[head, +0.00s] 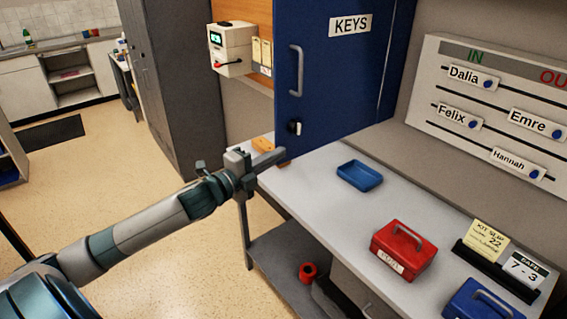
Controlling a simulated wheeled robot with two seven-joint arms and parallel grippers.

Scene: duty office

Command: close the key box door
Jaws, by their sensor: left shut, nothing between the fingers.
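The key box door (340,75) is a dark blue panel with a white "KEYS" label (350,26) at the top of the head view. It has a grey vertical handle (296,71) near its left edge and a lock with a key (295,127) below that. The panel appears to stand out from the wall at an angle. The inside of the box is hidden. My left gripper (277,157) is shut and empty, its fingertips close to the door's lower left corner. I cannot tell whether they touch it. My right gripper is not in view.
The white-topped desk (330,205) below carries a blue tray (359,175), a red box (403,250), a sign holder (497,270) and a blue box (482,302). An orange-brown object (262,144) lies by the fingers. A grey locker (180,80) stands left, with open floor before it.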

